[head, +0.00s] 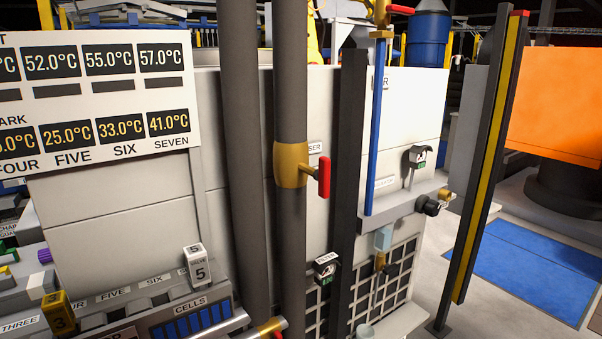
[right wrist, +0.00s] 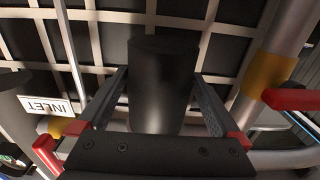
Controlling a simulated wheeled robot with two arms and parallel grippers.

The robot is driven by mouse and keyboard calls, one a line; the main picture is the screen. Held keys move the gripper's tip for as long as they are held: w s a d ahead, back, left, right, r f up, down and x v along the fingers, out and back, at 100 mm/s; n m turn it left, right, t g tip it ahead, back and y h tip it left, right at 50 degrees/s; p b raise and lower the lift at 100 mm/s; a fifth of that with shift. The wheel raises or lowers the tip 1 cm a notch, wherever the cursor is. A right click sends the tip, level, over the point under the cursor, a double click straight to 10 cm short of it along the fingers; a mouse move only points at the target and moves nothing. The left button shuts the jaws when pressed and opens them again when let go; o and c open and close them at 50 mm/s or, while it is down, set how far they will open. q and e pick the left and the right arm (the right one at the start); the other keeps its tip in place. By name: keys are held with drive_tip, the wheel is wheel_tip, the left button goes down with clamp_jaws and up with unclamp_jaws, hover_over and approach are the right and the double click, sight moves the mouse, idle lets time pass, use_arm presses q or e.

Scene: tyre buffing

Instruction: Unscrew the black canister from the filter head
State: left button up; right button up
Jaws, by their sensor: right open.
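The black canister (right wrist: 163,90) is a dark cylinder in the middle of the right wrist view. My right gripper (right wrist: 158,78) is open, with one finger on each side of the canister. The picture does not clearly show how much room is left between the fingers and its sides. The filter head is not clear in the wrist view. In the head view a small black display box (head: 325,271) sits under a FILTER label, but I cannot make out the canister there. Neither gripper shows in the head view, and my left gripper is in no view.
A pale grid over dark panels (right wrist: 222,55) lies behind the canister. A red-handled valve on a yellow fitting (right wrist: 270,75) is close on the right, and a red handle (right wrist: 46,150) and INLET label (right wrist: 46,105) on the left. Tall grey pipes (head: 292,90) cross the head view.

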drive_tip(key=b, duration=0.3)
drive_tip(key=shift+f+n+g+y, duration=0.25)
drive_tip(key=shift+n+g+y, duration=0.05)
drive_tip(key=shift+y, duration=0.1)
drive_tip(key=shift+r+p, duration=0.25)
drive_tip(key=shift+p, duration=0.1)
drive_tip(key=shift+r+p, duration=0.35)
drive_tip(key=shift+r, duration=0.6)
drive_tip(key=shift+c, duration=0.3)
